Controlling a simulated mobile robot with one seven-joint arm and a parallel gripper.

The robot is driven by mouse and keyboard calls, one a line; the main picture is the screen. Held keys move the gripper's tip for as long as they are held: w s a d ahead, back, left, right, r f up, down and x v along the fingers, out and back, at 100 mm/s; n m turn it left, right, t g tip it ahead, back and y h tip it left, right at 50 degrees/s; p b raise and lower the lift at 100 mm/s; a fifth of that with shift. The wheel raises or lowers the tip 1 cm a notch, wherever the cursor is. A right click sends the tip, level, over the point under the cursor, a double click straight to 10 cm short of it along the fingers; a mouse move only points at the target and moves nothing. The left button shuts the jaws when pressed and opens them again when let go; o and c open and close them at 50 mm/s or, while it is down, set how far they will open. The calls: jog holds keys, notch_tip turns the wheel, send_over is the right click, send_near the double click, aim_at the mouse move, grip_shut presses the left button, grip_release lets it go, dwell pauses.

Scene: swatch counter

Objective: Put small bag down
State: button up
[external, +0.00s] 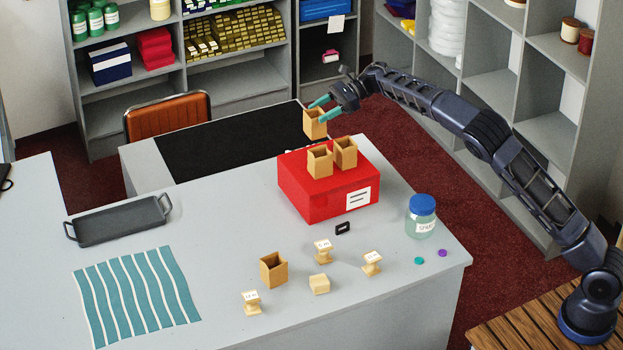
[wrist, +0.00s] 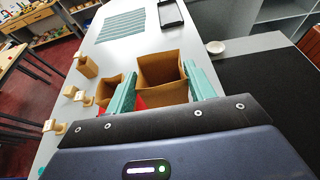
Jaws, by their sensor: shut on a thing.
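My gripper (external: 322,109) has teal fingers and is shut on a small open-topped tan bag (external: 314,124). In the wrist view this bag (wrist: 163,72) sits upright between the two fingers. In the external view it appears at the back of the red box (external: 317,202); I cannot tell whether its bottom touches anything. Two more small tan bags (external: 320,161) (external: 346,152) stand upright on the red box. Another tan bag (external: 273,270) stands on the grey counter in front.
Wooden stamps (external: 323,252) and a small block (external: 319,285) stand on the counter's front part. A blue-lidded jar (external: 421,218) is at right. A dark tray (external: 120,220) and a teal striped cloth (external: 137,297) lie at left. A black mat (external: 230,143) lies behind.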

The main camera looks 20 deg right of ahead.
aim_at(324, 126)
jog(key=shift+f, duration=2.95)
jog(key=o, duration=0.9)
jog(key=shift+f, duration=0.15)
jog(key=shift+d+r, duration=0.25)
jog(key=v, duration=1.1)
jog(key=shift+d+r, duration=0.1)
jog(key=shift+d, duration=0.25)
